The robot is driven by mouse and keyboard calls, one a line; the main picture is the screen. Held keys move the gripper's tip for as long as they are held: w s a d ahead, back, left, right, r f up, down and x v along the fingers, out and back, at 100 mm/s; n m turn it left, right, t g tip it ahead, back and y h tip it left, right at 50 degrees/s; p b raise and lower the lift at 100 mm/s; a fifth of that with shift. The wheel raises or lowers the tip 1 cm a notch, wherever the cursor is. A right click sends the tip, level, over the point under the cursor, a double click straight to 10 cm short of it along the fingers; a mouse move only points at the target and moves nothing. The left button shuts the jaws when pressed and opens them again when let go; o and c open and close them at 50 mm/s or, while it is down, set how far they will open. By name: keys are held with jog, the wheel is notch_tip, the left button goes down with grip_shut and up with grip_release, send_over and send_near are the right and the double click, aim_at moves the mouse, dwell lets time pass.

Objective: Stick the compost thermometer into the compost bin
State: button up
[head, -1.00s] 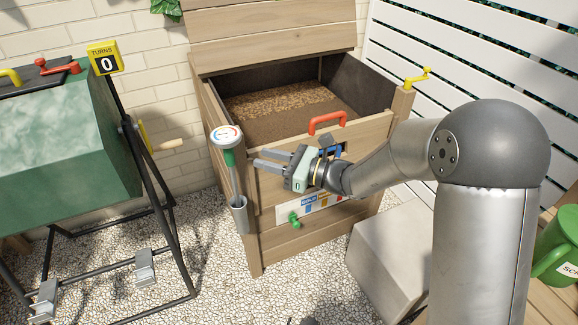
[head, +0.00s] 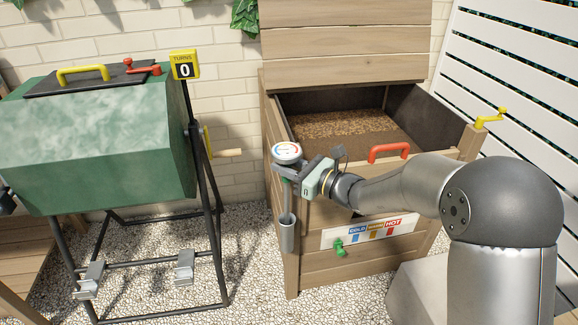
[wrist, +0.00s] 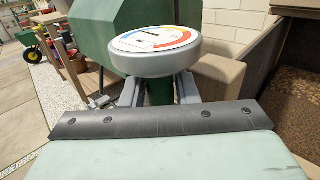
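The compost thermometer (head: 286,150) has a round white dial with red and blue marks, a green grip and a thin stem. It stands upright in a grey tube holder (head: 287,235) on the bin's front left corner. My gripper (head: 284,168) is at the thermometer, just under the dial. In the wrist view the dial (wrist: 155,50) hides the fingertips, and one finger lies on each side of the green grip (wrist: 160,93). I cannot tell whether the fingers press on it. The wooden compost bin (head: 300,270) has its lid raised, with brown compost (head: 345,130) inside.
A green tumbler (head: 95,140) on a black frame stands left of the bin, its counter (head: 185,65) reading 0. The bin front carries a red handle (head: 388,152), a cold-to-hot board (head: 370,230) and a green knob (head: 339,247). A yellow crank (head: 490,118) sits at the right.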

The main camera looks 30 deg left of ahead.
grip_shut()
notch_tip(320, 180, up, 28)
jog(key=p, duration=1.8)
jog(key=shift+p, duration=0.35)
dwell(0.7)
